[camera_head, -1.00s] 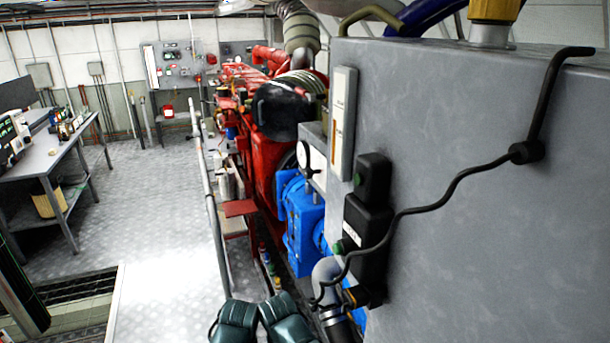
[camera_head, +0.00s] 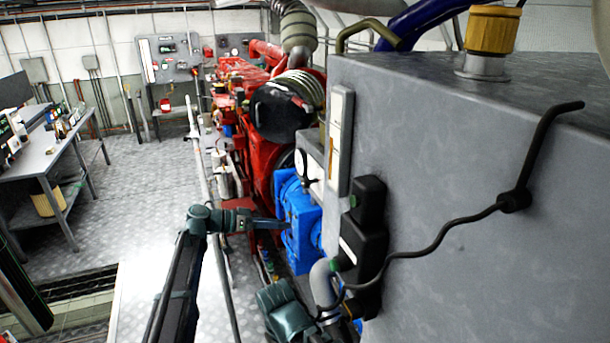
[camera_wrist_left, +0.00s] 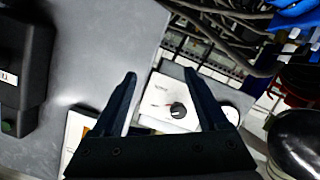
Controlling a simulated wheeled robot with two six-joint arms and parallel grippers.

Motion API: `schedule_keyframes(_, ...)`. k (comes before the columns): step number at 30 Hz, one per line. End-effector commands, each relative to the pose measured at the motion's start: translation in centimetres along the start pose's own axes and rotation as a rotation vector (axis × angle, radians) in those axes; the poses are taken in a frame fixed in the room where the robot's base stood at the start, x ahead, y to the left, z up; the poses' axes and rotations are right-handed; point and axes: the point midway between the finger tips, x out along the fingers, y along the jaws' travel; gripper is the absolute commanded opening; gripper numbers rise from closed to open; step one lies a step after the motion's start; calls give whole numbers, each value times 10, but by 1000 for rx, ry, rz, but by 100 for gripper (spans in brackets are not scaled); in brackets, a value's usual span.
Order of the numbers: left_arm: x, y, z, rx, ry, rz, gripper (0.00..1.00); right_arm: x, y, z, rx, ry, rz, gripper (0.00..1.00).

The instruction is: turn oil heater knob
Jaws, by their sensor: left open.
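My left gripper (camera_head: 280,225) reaches in from the lower left in the head view, in front of the blue machine part. In the left wrist view its two dark fingers (camera_wrist_left: 160,74) are spread apart with nothing between the tips. A small black knob (camera_wrist_left: 178,110) sits on a white panel (camera_wrist_left: 158,112), seen between the fingers and closer to the right one. The gripper appears apart from the knob. In the head view the pale box (camera_head: 314,172) stands beside the large grey tank; I cannot make out the knob there.
The grey tank (camera_head: 440,200) fills the right side, with a black switch box (camera_head: 362,250) and a hanging black cable (camera_head: 450,224). A rail (camera_head: 203,170) runs along the red engine (camera_head: 262,165). The floor at left is open up to a workbench (camera_head: 45,155).

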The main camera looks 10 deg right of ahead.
Motion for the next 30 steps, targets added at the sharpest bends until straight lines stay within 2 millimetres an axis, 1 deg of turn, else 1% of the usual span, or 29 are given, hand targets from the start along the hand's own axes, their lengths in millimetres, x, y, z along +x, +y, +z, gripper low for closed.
schedule_keyframes(1,-10,-16,-30,37,72,11,76,-7,1,0,0,0,0,0)
schedule_keyframes(3,-22,-25,-56,84,158,22,76,-9,1,1,1,0,0,0)
schedule_keyframes(6,-35,-33,-79,128,239,27,76,-11,1,1,1,0,0,0)
schedule_keyframes(9,-41,-36,-88,149,278,29,76,-12,1,1,1,0,0,0)
schedule_keyframes(14,-40,-36,-90,154,285,30,76,-12,1,1,1,0,0,0)
schedule_keyframes(17,-33,-35,-92,153,284,31,76,-12,1,1,1,0,0,0)
schedule_keyframes(20,-18,-34,-96,153,283,32,76,-12,1,1,1,0,0,0)
schedule_keyframes(30,48,-31,-115,152,282,32,76,-12,1,1,1,0,0,0)
